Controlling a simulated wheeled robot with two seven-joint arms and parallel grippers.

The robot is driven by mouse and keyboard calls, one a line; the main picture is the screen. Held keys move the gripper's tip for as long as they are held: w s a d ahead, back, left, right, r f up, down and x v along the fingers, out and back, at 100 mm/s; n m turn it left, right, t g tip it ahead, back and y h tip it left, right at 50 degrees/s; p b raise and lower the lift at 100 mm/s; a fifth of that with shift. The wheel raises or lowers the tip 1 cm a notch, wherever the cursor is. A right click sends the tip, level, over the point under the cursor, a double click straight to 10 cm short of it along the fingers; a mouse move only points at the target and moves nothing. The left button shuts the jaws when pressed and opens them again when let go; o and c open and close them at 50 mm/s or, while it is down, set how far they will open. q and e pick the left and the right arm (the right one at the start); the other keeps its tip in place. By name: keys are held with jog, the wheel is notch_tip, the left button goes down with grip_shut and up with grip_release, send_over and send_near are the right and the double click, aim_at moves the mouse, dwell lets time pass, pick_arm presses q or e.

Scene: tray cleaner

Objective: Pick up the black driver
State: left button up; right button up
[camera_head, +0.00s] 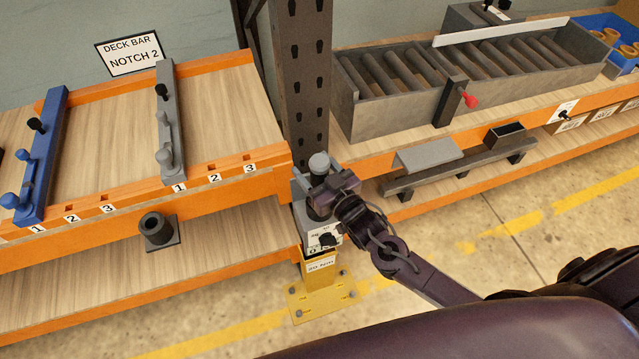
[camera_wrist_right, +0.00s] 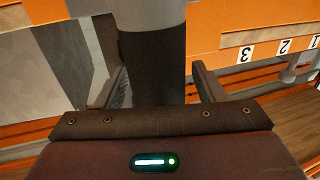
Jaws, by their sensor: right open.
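The black driver (camera_head: 319,163) stands upright in a grey holder on top of a yellow post, with its grey cap showing at the top. In the right wrist view the driver (camera_wrist_right: 153,68) is a black cylinder under a wide grey part. My right gripper (camera_head: 322,187) is at the driver, and in the wrist view its two fingers (camera_wrist_right: 160,84) are open, one on each side of the black part. A gap shows beside the right finger; contact on the left is hard to tell. The driver's lower part is hidden by my gripper. My left gripper is not in view.
A dark upright rack column (camera_head: 304,80) stands just behind the post (camera_head: 320,275). An orange-edged shelf (camera_head: 110,140) with blue and grey bars is at left. A grey roller tray (camera_head: 385,118) is at right. The floor in front is clear.

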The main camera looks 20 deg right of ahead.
jog(key=c, duration=1.2)
jog(key=shift+r, duration=0.1)
jog(key=shift+c, duration=0.2)
jog(key=shift+r, duration=0.1)
